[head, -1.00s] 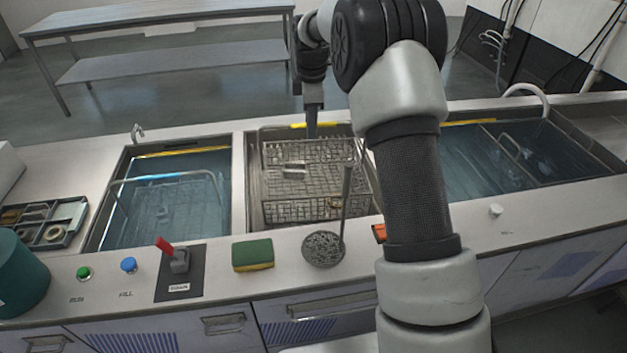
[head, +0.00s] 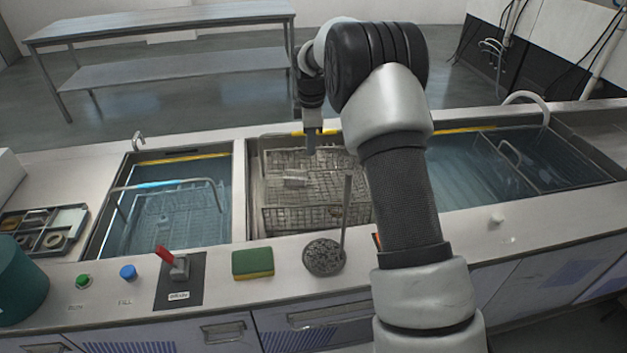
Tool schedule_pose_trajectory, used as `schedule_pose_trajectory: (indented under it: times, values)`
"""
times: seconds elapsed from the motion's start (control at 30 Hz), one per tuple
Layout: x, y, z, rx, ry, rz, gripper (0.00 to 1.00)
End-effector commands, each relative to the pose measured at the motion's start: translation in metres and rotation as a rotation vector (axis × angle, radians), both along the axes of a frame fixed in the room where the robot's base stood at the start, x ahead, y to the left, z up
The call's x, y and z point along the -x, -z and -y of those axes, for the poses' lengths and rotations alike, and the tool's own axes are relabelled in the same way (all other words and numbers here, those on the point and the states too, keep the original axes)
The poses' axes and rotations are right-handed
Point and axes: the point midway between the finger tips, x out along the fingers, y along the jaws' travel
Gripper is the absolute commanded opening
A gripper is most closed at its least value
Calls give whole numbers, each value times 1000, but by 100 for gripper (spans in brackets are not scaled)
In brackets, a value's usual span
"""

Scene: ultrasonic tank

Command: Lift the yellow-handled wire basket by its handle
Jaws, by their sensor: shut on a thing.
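The wire basket (head: 320,216) is a grey metal mesh box in the middle tank. It sits low in the tank and looks level, with a few small metal parts inside. My gripper (head: 311,150) points down at the basket's back part, shut at handle height. The fingers cover the part they hold, so the grip on the handle is only partly visible. A yellow strip shows just behind the fingers; I cannot tell whether it is the handle or a rim marking. My arm hides the basket's right end.
The left tank (head: 238,190) holds water and a blue-handled basket (head: 160,185). A round mesh scoop (head: 323,257) with an upright handle, a sponge (head: 252,264) and a red lever (head: 165,254) stand along the front counter.

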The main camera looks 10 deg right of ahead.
Motion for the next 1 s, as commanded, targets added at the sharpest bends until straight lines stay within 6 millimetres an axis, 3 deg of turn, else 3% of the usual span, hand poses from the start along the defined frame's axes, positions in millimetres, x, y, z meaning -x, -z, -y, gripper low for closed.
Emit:
schedule_pose_trajectory:
  times: [0.23, 0.6, 1.0]
  values:
    - [-2, -16, 0, 0, 0, 8, 0]
    - [-2, -81, 0, 1, 0, 7, 0]
    - [-1, -125, 0, 0, 0, 5, 0]
